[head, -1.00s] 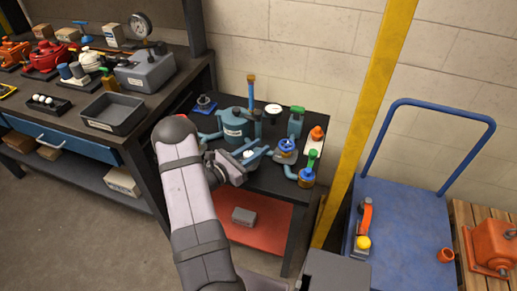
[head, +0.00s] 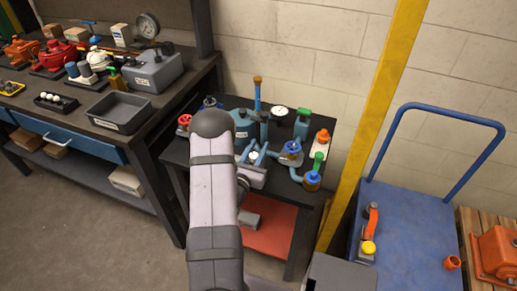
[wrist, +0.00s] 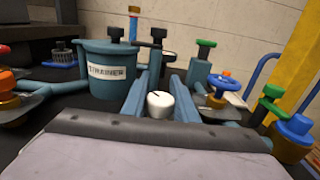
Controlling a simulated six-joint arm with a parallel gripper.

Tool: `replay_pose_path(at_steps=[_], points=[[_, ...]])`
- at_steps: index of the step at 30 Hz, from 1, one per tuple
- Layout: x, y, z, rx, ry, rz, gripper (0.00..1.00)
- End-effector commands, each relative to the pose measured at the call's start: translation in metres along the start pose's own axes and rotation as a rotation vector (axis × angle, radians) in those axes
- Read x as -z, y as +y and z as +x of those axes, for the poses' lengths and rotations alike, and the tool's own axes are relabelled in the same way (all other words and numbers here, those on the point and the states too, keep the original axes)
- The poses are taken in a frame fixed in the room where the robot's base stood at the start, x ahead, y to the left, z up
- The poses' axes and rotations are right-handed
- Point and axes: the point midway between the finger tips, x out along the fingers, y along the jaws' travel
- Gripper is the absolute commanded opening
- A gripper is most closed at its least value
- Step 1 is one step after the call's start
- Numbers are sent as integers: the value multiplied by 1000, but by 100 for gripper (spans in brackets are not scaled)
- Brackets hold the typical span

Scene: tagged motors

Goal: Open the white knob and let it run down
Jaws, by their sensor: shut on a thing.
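The white knob (wrist: 160,103) has a dark line on its top. It stands between the two blue fingers of my gripper (wrist: 162,94) in the wrist view, beside the teal tank labelled STRAINER (wrist: 108,82). My gripper is shut on the knob. In the head view my gripper (head: 254,155) reaches over the black bench, and the white knob (head: 253,156) shows small between its fingers. The knob's base and what lies under it are hidden by my fingers and wrist.
A blue handwheel valve (wrist: 222,88) and green-handled valves (wrist: 268,98) stand close on the right. An orange-topped fitting (wrist: 12,92) is at the left. A yellow post (head: 380,120) and a blue cart (head: 415,230) stand right of the bench.

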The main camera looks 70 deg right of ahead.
Motion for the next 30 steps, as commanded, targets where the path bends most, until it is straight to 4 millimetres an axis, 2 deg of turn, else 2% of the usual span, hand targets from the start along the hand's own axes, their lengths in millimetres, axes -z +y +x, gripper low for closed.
replay_pose_path(at_steps=[8, 9, 10, 11, 22, 26, 30], points=[[0, 0, 0, 0, 0, -2, 4], [0, 0, 0, 1, 0, -2, 36], [0, 0, 0, 1, 0, -2, 43], [0, 0, 0, 1, 0, -1, 45], [0, 0, -3, 1, 0, -1, 45], [1, 1, -14, -1, 0, 0, 45], [2, 1, -32, -2, 1, -2, 45]])
